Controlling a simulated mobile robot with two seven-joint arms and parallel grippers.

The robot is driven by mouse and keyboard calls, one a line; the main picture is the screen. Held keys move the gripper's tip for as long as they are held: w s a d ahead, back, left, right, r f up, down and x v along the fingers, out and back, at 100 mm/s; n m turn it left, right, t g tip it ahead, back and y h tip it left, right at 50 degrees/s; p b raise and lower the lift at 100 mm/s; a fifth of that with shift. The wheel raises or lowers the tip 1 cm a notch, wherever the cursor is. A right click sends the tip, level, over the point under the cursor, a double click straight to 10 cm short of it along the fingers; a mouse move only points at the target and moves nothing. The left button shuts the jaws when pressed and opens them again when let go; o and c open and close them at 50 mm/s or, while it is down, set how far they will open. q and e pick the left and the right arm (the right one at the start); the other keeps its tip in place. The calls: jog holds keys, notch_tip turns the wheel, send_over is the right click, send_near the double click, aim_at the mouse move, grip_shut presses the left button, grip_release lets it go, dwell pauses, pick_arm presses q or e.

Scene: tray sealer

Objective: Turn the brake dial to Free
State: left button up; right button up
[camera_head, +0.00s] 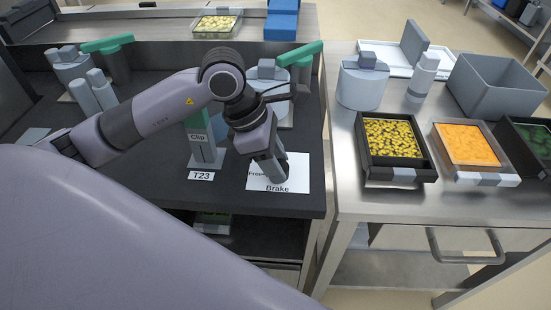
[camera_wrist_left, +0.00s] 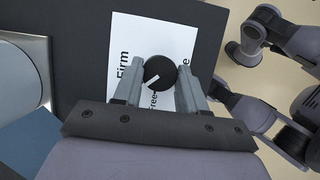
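The brake dial (camera_wrist_left: 160,72) is a round black knob with a white pointer line, on a white card (camera_wrist_left: 130,45) marked Firm, Free and Brake. In the left wrist view the pointer aims to the lower left, between Firm and Free. My left gripper (camera_wrist_left: 160,84) is over the card with one finger on each side of the dial; the fingers are apart, and I cannot tell whether they touch it. My right gripper is not identifiable in either view.
A steel table (camera_head: 350,195) to the right holds food trays (camera_head: 394,140) and a grey bin (camera_head: 495,85).

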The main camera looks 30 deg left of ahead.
pick_arm(q)
jog(key=c, duration=0.4)
jog(key=shift+n+t+b, duration=0.3)
jog(key=shift+n, duration=0.4)
jog(key=n+y+b, duration=0.1)
jog(key=n, duration=0.2)
jog(key=shift+s+d+t, duration=0.1)
jog(key=shift+t, duration=0.3)
jog(key=shift+n+b, duration=0.3)
jog(key=shift+n, duration=0.5)
jog(key=shift+n+t+y, duration=0.4)
jog(key=shift+n+y, duration=0.2)
jog(key=shift+n, duration=0.3)
jog(key=shift+n+b, duration=0.35)
jog(key=shift+n, duration=0.15)
pick_arm(e)
jog(key=shift+w+a+r+n+t+y, duration=0.15)
jog(key=shift+w+a+r+t+y, duration=0.1)
jog(key=shift+w+a, duration=0.15)
jog(key=shift+w+a+r+n+t+y, duration=0.2)
jog(key=shift+w+a, duration=0.1)
jog(key=shift+a, duration=0.2)
